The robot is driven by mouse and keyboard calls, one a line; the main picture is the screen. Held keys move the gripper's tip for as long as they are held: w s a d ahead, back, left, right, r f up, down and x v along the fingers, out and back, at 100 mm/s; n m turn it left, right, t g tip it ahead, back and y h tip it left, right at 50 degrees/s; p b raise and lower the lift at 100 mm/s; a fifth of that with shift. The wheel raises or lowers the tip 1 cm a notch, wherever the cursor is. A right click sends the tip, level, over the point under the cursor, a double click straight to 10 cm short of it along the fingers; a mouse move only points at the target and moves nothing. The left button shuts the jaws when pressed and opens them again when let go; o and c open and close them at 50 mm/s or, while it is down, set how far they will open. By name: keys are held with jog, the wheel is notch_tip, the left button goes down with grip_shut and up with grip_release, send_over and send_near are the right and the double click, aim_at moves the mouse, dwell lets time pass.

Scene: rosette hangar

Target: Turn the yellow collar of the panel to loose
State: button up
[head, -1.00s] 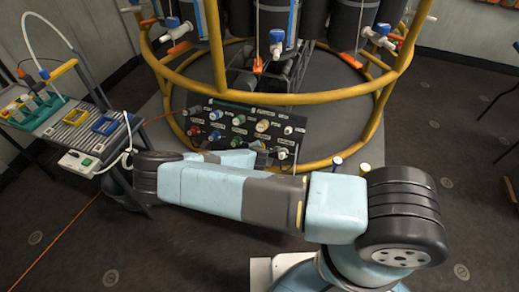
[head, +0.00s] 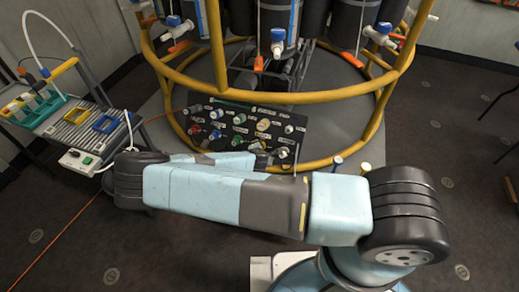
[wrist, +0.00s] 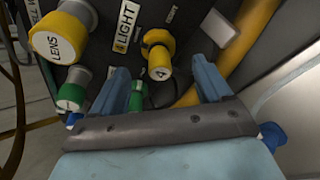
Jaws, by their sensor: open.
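The dark panel (head: 218,116) stands tilted inside the yellow ring frame, with several coloured connectors. In the wrist view, a yellow collared connector marked 4 (wrist: 158,55) sits beside the LIGHT label. It shows between the two blue fingers of my gripper (wrist: 165,78), apparently just beyond their tips. The gripper is open, and I see no clear contact. A larger yellow connector marked LENS (wrist: 62,35) is at upper left; it also shows in the head view (head: 264,124). In the head view my gripper is small and partly hidden at the panel's lower right.
A green connector (wrist: 72,92) and a smaller green one (wrist: 138,95) are near the left finger. The yellow frame tube (wrist: 250,32) runs close on the right. A side table (head: 75,135) with coloured holders stands left. Floor at right is open.

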jog(key=v, duration=0.7)
jog(key=shift+s+r, duration=0.2)
jog(key=shift+s, duration=0.15)
